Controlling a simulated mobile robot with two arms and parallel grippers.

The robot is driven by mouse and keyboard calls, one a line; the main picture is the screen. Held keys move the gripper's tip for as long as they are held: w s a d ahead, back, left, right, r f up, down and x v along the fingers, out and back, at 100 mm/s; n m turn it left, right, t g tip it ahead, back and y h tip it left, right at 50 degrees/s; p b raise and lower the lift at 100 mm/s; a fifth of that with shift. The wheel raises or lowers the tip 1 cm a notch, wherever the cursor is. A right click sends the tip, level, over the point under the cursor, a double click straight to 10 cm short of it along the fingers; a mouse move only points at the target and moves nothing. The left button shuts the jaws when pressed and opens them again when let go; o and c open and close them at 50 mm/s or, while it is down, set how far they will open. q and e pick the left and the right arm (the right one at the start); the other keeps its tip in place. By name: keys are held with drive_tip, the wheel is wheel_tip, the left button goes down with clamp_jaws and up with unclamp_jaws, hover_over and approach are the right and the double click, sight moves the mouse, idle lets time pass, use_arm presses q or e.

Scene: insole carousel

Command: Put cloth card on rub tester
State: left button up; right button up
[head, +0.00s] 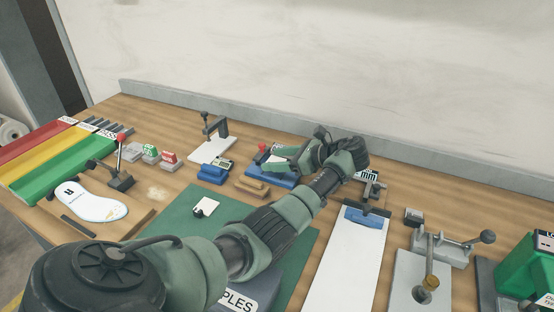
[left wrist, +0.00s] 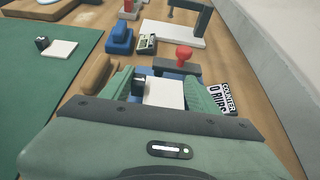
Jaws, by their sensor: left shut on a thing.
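The rub tester (head: 267,178) has a blue base and a red knob, and stands near the back middle of the table. In the left wrist view its red knob (left wrist: 184,54) and a "COUNTER 0 RUBS" plate (left wrist: 222,98) show. My left gripper (head: 281,163) is over the tester. In the left wrist view my left gripper (left wrist: 160,94) is shut on a white cloth card (left wrist: 166,94) with a black piece at its left side. The card is above or on the blue base; contact is hidden. My right gripper is not in view.
A similar white card with a black piece (head: 205,207) lies on the green mat (head: 181,222). A wooden block (head: 252,186) and blue block (head: 212,173) stand left of the tester. A white board (head: 345,265) and metal fixture (head: 440,248) are to the right.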

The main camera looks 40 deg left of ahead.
use_arm(q)
drive_tip(key=shift+f, duration=0.5)
drive_tip(key=o, duration=1.3)
drive_tip(key=shift+s+r, duration=0.1)
drive_tip(key=shift+r, duration=0.05)
drive_tip(key=shift+r, duration=0.15)
drive_tip(key=shift+a+r, duration=0.1)
drive_tip(key=shift+r, duration=0.15)
drive_tip(key=v, duration=1.2)
drive_tip(key=shift+r, duration=0.15)
